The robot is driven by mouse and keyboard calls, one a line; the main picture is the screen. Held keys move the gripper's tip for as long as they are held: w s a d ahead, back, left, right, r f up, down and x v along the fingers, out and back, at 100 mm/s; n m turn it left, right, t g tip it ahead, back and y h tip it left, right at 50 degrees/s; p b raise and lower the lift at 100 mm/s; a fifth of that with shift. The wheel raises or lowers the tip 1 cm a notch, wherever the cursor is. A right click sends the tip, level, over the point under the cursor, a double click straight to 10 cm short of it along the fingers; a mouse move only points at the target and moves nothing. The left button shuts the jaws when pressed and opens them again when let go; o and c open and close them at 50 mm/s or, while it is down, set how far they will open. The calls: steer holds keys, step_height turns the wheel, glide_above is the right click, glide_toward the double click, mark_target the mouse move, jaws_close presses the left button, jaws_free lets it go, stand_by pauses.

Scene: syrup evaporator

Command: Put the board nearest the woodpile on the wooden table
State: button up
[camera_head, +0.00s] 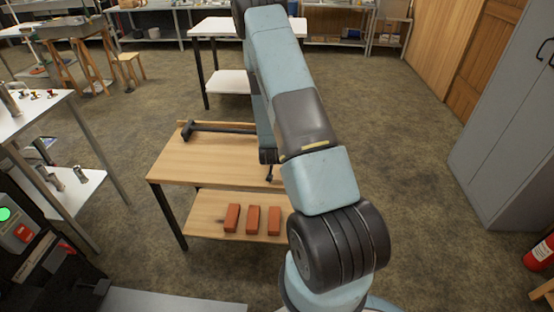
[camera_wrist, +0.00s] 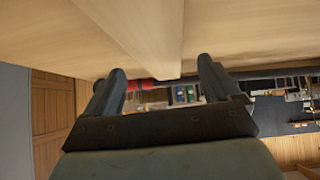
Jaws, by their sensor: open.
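The wooden table (camera_head: 185,165) has a light wood top and a lower shelf, in the middle of the head view. My gripper (camera_head: 268,172) is low over the right part of its top, largely covered by my arm. In the wrist view my gripper (camera_wrist: 162,68) is open, with its two dark fingers spread apart. A long pale wooden piece, seemingly a board (camera_wrist: 150,35), runs between the fingers against a wooden surface; contact cannot be told. In the head view my arm hides this spot. I see no woodpile.
A black long-handled tool (camera_head: 220,128) lies along the table's back edge. Three red bricks (camera_head: 253,219) sit on the lower shelf. A grey cabinet (camera_head: 505,130) stands right, a white-topped table (camera_head: 225,27) behind. Open floor lies right of my arm.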

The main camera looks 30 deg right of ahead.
steer(key=v, duration=0.7)
steer(key=shift+s+a+r, duration=0.15)
steer(key=shift+s+r, duration=0.05)
steer(key=shift+r, duration=0.15)
steer(key=s+a+r+n+y, duration=0.15)
steer(key=a+r, duration=0.25)
steer(key=r, duration=0.5)
steer(key=a+r+n+y, duration=0.15)
steer(key=a+r, duration=0.25)
steer(key=r, duration=0.5)
steer(key=s+a+r+y, duration=0.1)
steer(key=a+r+y, duration=0.15)
steer(key=r, duration=0.55)
steer(key=s+a+r+n, duration=0.2)
steer(key=s+r, duration=0.6)
steer(key=s, duration=0.4)
steer(key=s+a+r+n+g, duration=0.1)
steer(key=s+a+r, duration=0.3)
steer(key=s+r, duration=0.5)
steer(key=s, duration=0.4)
steer(key=shift+r+n+g, duration=0.25)
steer(key=shift+n+g, duration=0.05)
steer(key=shift+n, duration=0.1)
